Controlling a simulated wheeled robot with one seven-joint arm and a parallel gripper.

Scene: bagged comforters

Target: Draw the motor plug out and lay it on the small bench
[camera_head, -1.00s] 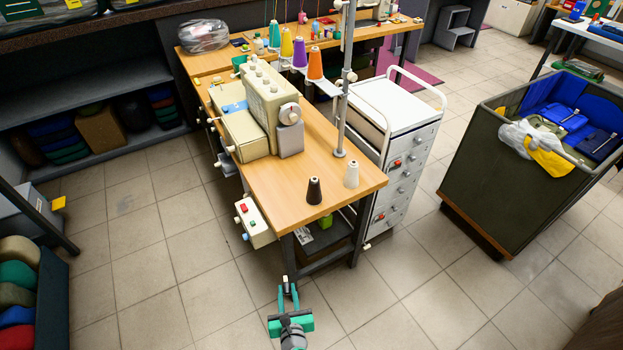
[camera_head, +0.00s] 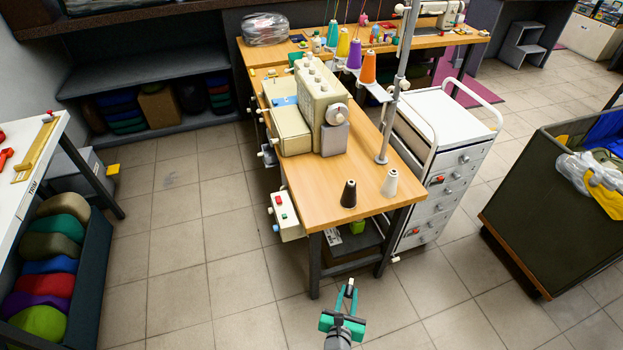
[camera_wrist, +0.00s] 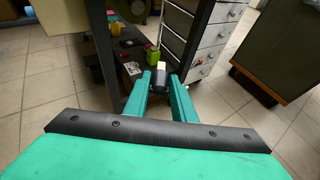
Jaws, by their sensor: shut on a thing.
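My gripper (camera_head: 346,296) is shut on a small plug (camera_head: 350,286) and holds it in the air over the floor, in front of the sewing table. In the wrist view the plug (camera_wrist: 161,75) sits between the green fingertips, dark with a pale end pointing away. It is apart from the table and the motor box. The sewing machine (camera_head: 320,110) stands on the wooden table (camera_head: 370,165). A pale box with red and green buttons (camera_head: 285,213) hangs at the table's left edge. I cannot tell which surface is the small bench; a grey stepped stand (camera_head: 523,48) is far back right.
A white-topped table (camera_head: 40,160) with red tools stands at the left above a bin of coloured rolls (camera_head: 85,270). A white drawer cart (camera_head: 440,180) and a dark green bin (camera_head: 540,200) are at the right. Tiled floor is clear at centre left.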

